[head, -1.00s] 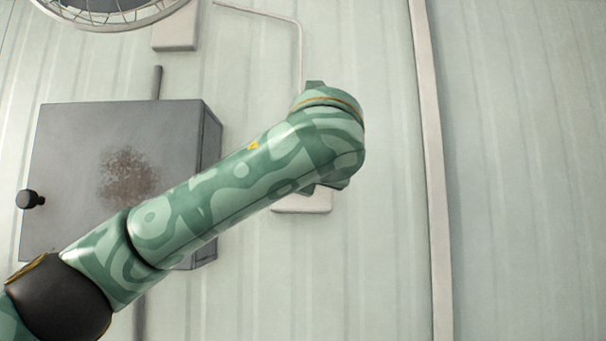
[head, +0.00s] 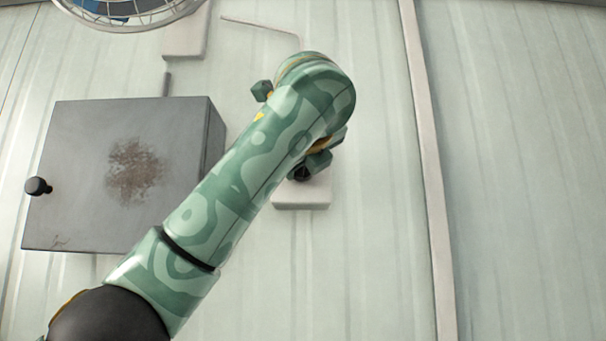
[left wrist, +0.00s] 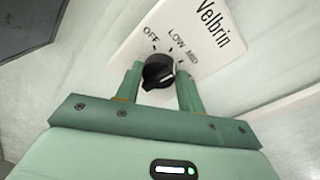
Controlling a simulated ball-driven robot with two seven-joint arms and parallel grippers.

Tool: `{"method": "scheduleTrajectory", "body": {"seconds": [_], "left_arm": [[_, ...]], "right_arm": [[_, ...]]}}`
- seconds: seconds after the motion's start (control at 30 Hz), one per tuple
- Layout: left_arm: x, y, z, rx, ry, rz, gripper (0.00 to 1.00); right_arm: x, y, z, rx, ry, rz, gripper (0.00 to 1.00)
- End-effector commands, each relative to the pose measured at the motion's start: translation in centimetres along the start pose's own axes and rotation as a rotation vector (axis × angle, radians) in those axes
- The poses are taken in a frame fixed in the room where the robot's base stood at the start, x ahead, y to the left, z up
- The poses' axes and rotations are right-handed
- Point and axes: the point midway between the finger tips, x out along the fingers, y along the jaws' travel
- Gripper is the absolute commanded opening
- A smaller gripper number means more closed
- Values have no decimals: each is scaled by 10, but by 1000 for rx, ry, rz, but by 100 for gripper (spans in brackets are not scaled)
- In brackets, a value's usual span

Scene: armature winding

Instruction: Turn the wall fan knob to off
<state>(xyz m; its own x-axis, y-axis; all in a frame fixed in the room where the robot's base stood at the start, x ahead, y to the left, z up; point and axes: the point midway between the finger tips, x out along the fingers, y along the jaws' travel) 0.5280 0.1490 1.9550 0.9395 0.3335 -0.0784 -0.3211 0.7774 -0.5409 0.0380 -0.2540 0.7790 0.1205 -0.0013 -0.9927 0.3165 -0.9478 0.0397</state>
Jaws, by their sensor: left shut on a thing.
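The black fan knob (left wrist: 158,73) sits on a white plate (left wrist: 196,32) marked OFF, LOW and MID and with the name Velbrin. My left gripper (left wrist: 159,82) is shut on the knob, one green finger on each side of it. The knob's pointer is too small to read for certain. In the head view the lower part of the plate (head: 302,196) shows below my left wrist, and my arm hides the rest. My right gripper is in neither view.
The caged wall fan (head: 130,12) is at the upper left. A grey metal box (head: 85,160) with a rust patch and a black handle stands out from the wall left of my arm. A vertical pale strip (head: 428,170) runs at the right, with bare wall beyond.

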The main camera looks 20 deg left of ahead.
Motion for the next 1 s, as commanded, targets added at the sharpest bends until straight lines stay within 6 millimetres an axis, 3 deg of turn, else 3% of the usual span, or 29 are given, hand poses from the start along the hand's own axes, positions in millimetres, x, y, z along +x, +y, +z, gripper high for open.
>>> {"method": "scheduleTrajectory", "body": {"seconds": [1.0], "left_arm": [[0, 4, 0, -937, 86, -30, 16]], "right_arm": [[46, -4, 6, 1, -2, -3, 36]]}}
